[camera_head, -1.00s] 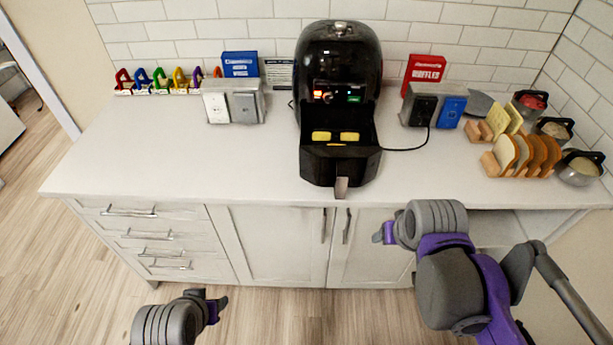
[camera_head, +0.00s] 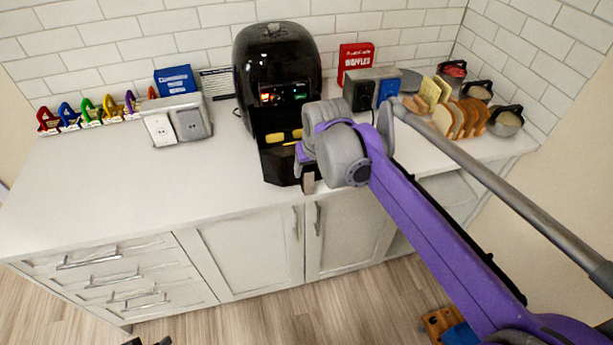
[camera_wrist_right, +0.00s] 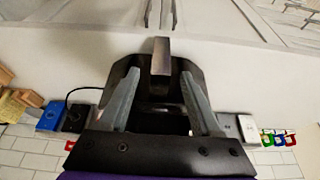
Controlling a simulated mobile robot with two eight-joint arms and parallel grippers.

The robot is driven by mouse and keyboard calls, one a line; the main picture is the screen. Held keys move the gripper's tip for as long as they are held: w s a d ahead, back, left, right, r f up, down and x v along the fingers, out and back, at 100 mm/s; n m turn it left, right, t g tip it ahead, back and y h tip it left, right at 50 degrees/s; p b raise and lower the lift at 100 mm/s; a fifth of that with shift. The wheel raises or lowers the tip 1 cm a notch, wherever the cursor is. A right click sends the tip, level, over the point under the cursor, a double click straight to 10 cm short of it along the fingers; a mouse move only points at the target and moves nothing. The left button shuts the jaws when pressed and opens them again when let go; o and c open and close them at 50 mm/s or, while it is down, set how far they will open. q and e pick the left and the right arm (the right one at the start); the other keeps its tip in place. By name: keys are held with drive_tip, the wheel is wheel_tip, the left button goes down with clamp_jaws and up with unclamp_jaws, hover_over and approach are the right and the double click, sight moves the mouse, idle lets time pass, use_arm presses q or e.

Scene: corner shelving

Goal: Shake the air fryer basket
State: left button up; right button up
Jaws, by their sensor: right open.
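The black air fryer (camera_head: 277,70) stands on the counter against the tiled wall. Its basket (camera_head: 278,165) is pulled out at the front, with yellow pieces (camera_head: 276,137) inside. The basket handle (camera_head: 308,183) points toward me over the counter edge; it also shows in the right wrist view (camera_wrist_right: 161,56). My right gripper (camera_wrist_right: 161,76) is open over the basket, its fingers spread on either side of the handle line; I see no grip on the handle. In the head view, my right wrist hides part of the basket. Only dark tips of my left gripper (camera_head: 150,342) show at the bottom edge.
Bread slices in a rack (camera_head: 460,118) and pots (camera_head: 507,121) are at the right end. Coloured clips (camera_head: 90,112) line the wall. The left front counter is clear.

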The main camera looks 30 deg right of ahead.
sight(309, 174)
drive_tip(key=shift+x, duration=2.75)
clamp_jaws()
